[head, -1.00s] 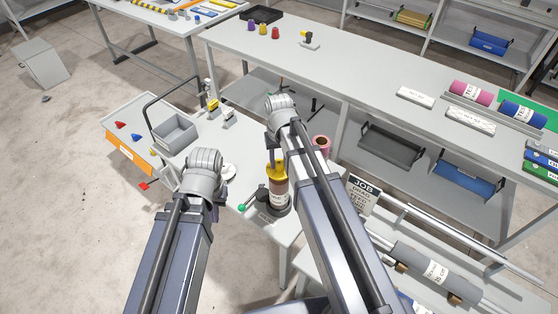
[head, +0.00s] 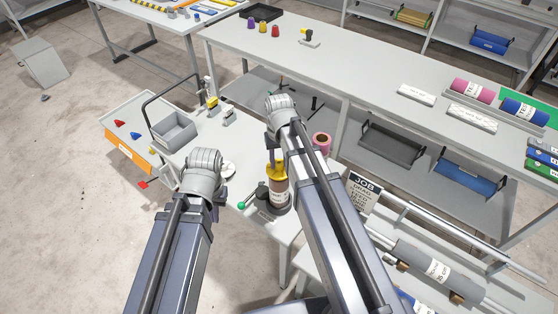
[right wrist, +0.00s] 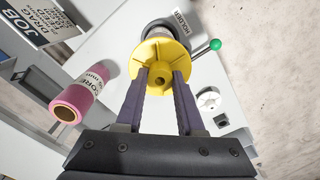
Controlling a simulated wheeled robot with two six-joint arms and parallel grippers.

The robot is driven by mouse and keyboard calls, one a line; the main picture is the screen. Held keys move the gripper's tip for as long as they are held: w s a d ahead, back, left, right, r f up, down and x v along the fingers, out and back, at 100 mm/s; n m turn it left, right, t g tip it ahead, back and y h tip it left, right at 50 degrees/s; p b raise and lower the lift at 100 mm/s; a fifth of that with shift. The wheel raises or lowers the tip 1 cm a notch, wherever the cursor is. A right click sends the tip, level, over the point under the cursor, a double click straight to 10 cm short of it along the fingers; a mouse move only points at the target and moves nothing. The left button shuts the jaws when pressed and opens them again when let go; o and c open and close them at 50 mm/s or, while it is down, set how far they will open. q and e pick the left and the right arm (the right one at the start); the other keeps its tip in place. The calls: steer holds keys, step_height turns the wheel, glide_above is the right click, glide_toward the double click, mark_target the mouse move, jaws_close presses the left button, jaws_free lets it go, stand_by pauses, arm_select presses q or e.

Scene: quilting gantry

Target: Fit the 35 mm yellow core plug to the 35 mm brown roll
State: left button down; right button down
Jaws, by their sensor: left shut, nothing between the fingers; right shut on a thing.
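The yellow core plug (head: 277,172) is at the top end of the brown roll (head: 279,192), which stands upright in a dark holder on the grey table. My right gripper (right wrist: 159,78) is shut on the plug, with its purple fingers on either side of it below the wide yellow flange (right wrist: 176,54). The plug hides most of the roll in the right wrist view, so I cannot tell how deep it sits. My left gripper (head: 218,192) is shut and empty, left of the holder, and mostly hidden by its own wrist.
A green-knobbed lever (right wrist: 215,45) sticks out beside the holder. A white disc (head: 229,169) and a grey bin (head: 174,132) are on the table. A job sign (head: 363,193) stands to the right.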

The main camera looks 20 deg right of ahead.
mark_target(279, 163)
steer(key=shift+f+b, duration=0.9)
steer(key=shift+f, duration=0.1)
steer(key=shift+c, duration=2.2)
jaws_free()
step_height(279, 163, up, 8)
steer(key=p, duration=0.8)
steer(key=shift+f, duration=0.1)
steer(key=shift+a+f, duration=0.1)
steer(key=s+a+f+n+h+b, duration=0.1)
steer(key=s+a+f+n+b, duration=0.3)
steer(key=s+a+f+b, duration=0.6)
steer(key=shift+s+f+b, duration=1.1)
steer(key=shift+s+b, duration=0.25)
steer(key=shift+s, duration=0.85)
